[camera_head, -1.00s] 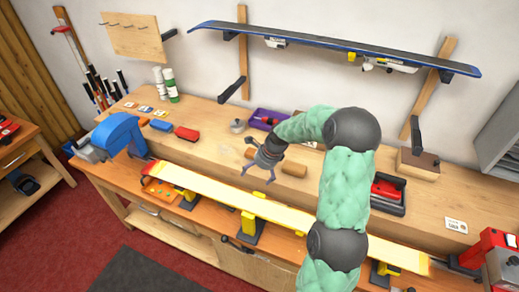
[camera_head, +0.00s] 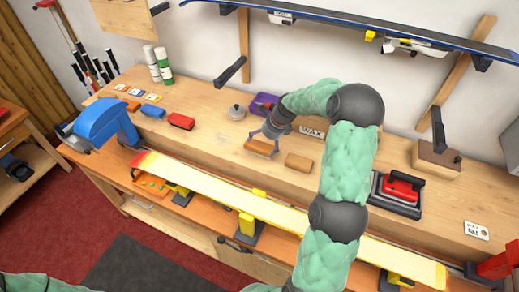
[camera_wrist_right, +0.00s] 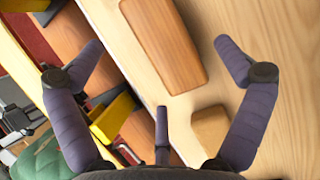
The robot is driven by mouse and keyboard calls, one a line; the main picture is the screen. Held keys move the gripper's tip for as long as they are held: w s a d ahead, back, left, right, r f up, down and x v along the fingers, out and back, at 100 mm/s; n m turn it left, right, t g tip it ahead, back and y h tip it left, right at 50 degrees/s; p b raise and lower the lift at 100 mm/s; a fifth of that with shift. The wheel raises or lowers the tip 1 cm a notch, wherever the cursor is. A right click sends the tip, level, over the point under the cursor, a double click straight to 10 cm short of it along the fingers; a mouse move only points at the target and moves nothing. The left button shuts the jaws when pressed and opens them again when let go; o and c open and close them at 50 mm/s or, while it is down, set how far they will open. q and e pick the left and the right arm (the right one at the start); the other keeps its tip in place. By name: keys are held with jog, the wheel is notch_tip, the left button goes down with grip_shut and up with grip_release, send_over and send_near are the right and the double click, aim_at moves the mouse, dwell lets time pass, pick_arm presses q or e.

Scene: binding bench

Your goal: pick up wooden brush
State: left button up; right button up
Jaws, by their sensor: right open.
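A brown wooden block, apparently the wooden brush (camera_head: 260,147), lies on the upper bench surface; no bristles show. In the right wrist view the brush (camera_wrist_right: 163,42) lies slanted between the spread fingers, with clear space on both sides. My right gripper (camera_head: 264,141) is open and empty, over the brush in the head view. Its open fingers also show in the wrist view (camera_wrist_right: 160,48). My left gripper is out of view; only a bit of its green sleeve shows at bottom left.
A tan block (camera_head: 299,162) lies just right of the brush, close to one finger. A grey-lidded pot (camera_head: 236,112) and a purple tray (camera_head: 263,104) are behind. A yellow ski (camera_head: 210,185) runs along the front. A red iron (camera_head: 399,190) stands right.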

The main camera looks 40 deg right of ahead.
aim_at(259, 147)
jog(key=b+x, duration=0.1)
jog(key=x, duration=0.4)
jog(key=shift+w+a+r, duration=0.1)
jog(key=shift+w, duration=0.05)
jog(key=shift+f, duration=0.25)
dwell(0.6)
jog(key=c, duration=1.3)
